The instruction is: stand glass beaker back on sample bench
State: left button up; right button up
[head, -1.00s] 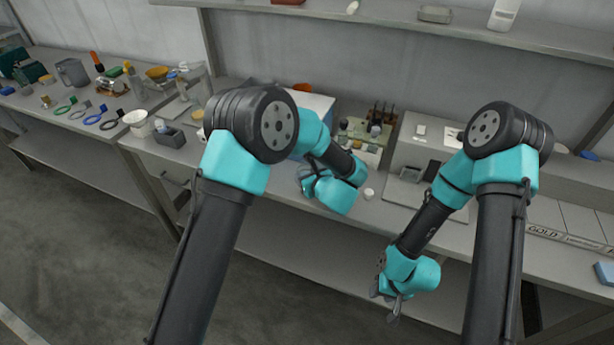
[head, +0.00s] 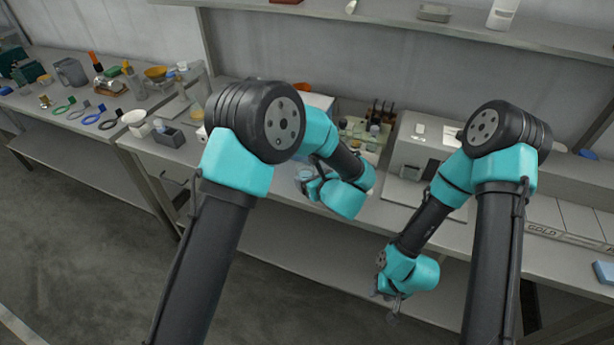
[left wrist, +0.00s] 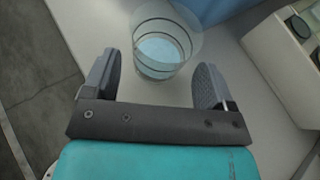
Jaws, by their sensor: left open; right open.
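A clear glass beaker (left wrist: 165,50) with a pale blue bottom shows in the left wrist view, seen from above at a slant. It looks upright on the grey bench top (left wrist: 255,120). My left gripper (left wrist: 156,80) is open, with one finger on each side of the beaker's near side. The fingers look apart from the glass. In the head view my left gripper (head: 308,183) is low over the bench's front part, and my arm partly hides the spot. My right gripper (head: 389,297) is open and empty, in front of the bench edge.
A blue-sided box (left wrist: 207,10) stands close behind the beaker. A pale rack (left wrist: 285,42) with dark-topped items is to its right. A grey instrument (head: 424,140) stands further right. A side bench (head: 60,100) at left holds several tools and vessels. An upper shelf (head: 400,15) runs along the wall.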

pick_arm(q)
jog(key=v, duration=0.8)
jog(key=shift+s+d, duration=0.15)
jog(key=shift+s, duration=0.1)
dwell(1.0)
